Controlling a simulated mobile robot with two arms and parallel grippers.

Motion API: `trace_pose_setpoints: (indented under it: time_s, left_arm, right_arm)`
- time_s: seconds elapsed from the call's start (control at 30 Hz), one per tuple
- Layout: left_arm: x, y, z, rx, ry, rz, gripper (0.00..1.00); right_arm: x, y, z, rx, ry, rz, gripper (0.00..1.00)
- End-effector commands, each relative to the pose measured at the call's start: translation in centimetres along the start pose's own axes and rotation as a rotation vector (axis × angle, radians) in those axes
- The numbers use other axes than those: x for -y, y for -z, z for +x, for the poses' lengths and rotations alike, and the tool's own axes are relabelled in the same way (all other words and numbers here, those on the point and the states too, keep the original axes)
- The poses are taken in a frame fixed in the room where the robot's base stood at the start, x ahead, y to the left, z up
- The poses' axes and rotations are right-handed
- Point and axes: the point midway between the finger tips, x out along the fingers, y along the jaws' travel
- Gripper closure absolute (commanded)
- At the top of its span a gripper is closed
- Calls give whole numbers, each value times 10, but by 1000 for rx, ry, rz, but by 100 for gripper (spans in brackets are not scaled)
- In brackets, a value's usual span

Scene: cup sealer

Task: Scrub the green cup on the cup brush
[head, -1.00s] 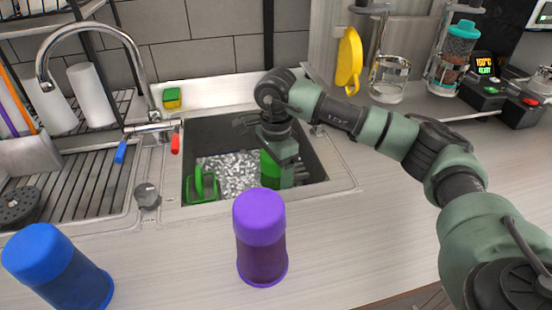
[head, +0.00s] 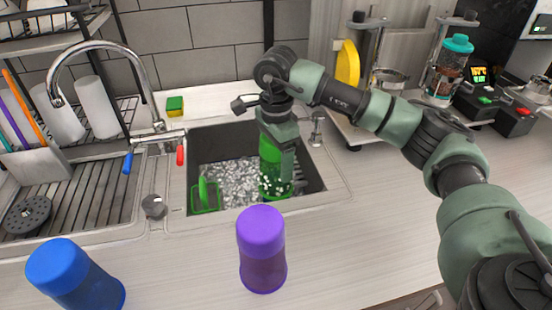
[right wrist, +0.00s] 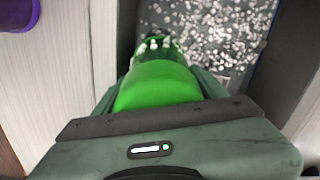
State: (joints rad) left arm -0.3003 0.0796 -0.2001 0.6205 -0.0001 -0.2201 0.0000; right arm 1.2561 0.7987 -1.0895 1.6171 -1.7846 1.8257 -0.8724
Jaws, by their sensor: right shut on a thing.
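The green cup (head: 273,168) is in the right part of the sink, held by my right gripper (head: 277,150). The gripper is shut on its upper part, and the cup's lower end has pale specks on it. The cup also fills the middle of the right wrist view (right wrist: 158,84). The green cup brush (head: 204,194) stands in the left part of the sink, on a green frame. The cup and the brush are apart, with the cup to the right. My left gripper is not in view.
The sink (head: 338,194) holds whitish bubbles (head: 228,178). A purple cup (head: 262,250) and a blue cup (head: 75,275) stand on the counter in front. The faucet (head: 140,70) arches at the left, and a yellow-green sponge (head: 175,106) lies behind the sink.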

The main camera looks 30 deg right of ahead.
Motion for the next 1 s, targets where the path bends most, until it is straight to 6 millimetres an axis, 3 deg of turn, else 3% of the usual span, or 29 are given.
trace_pose_setpoints:
  time_s: [0.1, 0.73, 1.0]
  left_arm:
    - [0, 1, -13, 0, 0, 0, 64]
    - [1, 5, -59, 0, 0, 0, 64]
    - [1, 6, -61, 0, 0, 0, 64]
  right_arm:
    - [0, 0, -20, 1, 2, 0, 74]
    - [1, 0, -95, 1, 3, 0, 74]
    - [0, 0, -101, 1, 1, 0, 74]
